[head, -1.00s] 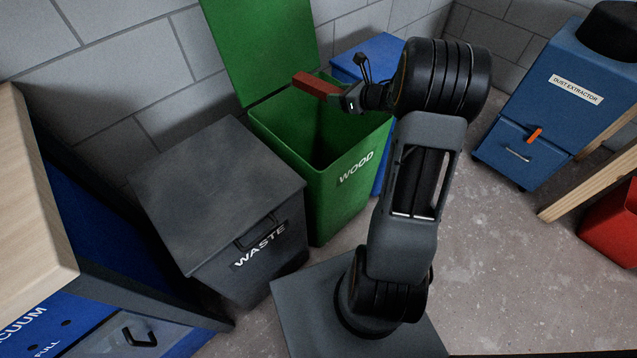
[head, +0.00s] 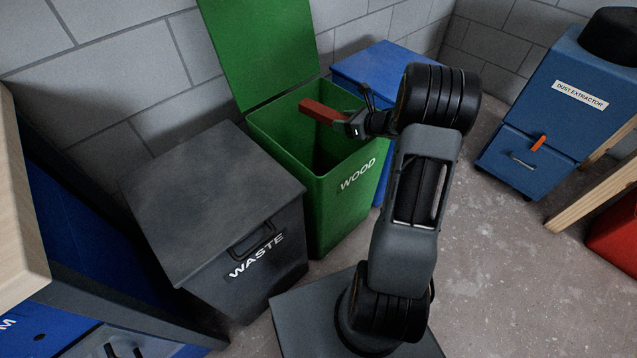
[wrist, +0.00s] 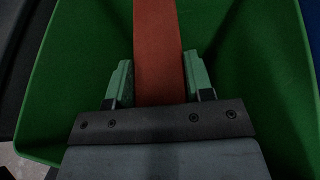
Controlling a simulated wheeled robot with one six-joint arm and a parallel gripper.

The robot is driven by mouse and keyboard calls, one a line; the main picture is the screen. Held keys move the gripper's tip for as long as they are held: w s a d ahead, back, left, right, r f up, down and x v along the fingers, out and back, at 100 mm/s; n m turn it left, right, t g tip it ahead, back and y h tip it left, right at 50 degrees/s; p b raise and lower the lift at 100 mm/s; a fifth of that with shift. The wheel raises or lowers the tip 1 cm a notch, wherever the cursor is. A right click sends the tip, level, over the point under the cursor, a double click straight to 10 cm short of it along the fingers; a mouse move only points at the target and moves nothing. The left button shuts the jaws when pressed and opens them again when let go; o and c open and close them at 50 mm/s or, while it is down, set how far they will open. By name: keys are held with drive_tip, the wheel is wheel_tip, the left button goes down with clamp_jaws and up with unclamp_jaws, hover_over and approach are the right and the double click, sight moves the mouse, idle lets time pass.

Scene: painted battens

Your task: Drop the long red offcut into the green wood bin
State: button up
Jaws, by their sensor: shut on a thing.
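My gripper (head: 346,125) is shut on the long red offcut (head: 318,110). In the wrist view the offcut (wrist: 158,48) lies between the two green-grey fingers of the gripper (wrist: 160,82) and runs out past the top edge. The green wood bin (head: 338,208) has its lid (head: 258,50) raised against the wall. In the head view the offcut and gripper are over the bin's open mouth. In the wrist view the bin's green inner walls (wrist: 75,65) lie on both sides of the offcut. The bin's floor is dark and hidden.
A closed dark grey waste bin (head: 215,200) stands left of the wood bin. A blue bin (head: 385,62) stands behind it to the right. A blue dust extractor (head: 535,120) is at the far right, with a red container (head: 615,235) near it.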

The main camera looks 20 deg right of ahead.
drive_tip(key=o, duration=1)
drive_tip(key=shift+o, duration=0.2)
drive_tip(key=p+v, duration=0.2)
drive_tip(key=v, duration=1.1)
drive_tip(key=shift+s+p, duration=0.3)
drive_tip(key=shift+s, duration=0.1)
drive_tip(key=shift+d+r, duration=0.1)
drive_tip(key=shift+d, duration=0.05)
